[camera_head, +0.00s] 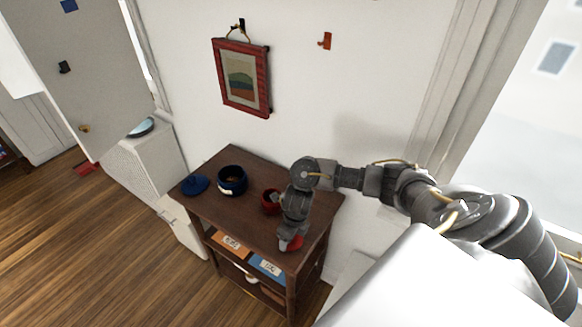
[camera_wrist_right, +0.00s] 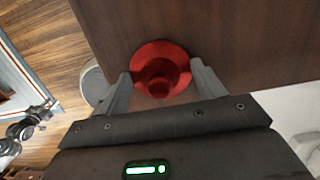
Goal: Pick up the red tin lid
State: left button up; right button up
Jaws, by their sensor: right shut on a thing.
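The red tin lid (camera_head: 293,243) is near the front right edge of the dark wooden table, under my right gripper (camera_head: 288,238). In the right wrist view the lid (camera_wrist_right: 160,68) is round with a raised hub in the middle. The fingers of my right gripper (camera_wrist_right: 160,84) stand on either side of the lid's middle and are shut on it. I cannot tell whether the lid touches the tabletop. A red tin (camera_head: 270,201) stands open on the table behind, partly hidden by my right arm. My left gripper is not in view.
The table (camera_head: 222,207) also bears a dark blue tin (camera_head: 231,181) and a blue lid (camera_head: 195,185) at the left. A framed picture (camera_head: 241,78) hangs on the wall behind.

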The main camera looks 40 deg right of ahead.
jog(key=shift+r, duration=0.45)
jog(key=a+r+p, duration=0.2)
jog(key=a+r, duration=0.9)
jog(key=a, duration=0.3)
jog(key=shift+r+p, duration=0.2)
jog(key=shift+p, duration=0.1)
jog(key=shift+s+f, duration=0.1)
jog(key=s+d+f+n+g+b, duration=0.1)
jog(key=f+n+b, duration=0.2)
jog(key=n, duration=0.8)
jog(key=s+d+f+n+g+b, duration=0.1)
jog(key=s+f+n+b, duration=0.1)
jog(key=n, duration=0.9)
jog(key=shift+s+f+y+b, duration=0.15)
jog(key=shift+f+y+b, duration=0.15)
jog(key=shift+f+b, duration=0.65)
jog(key=shift+s+d+r, duration=0.1)
jog(key=shift+s+r, duration=0.05)
jog(key=shift+r, duration=0.1)
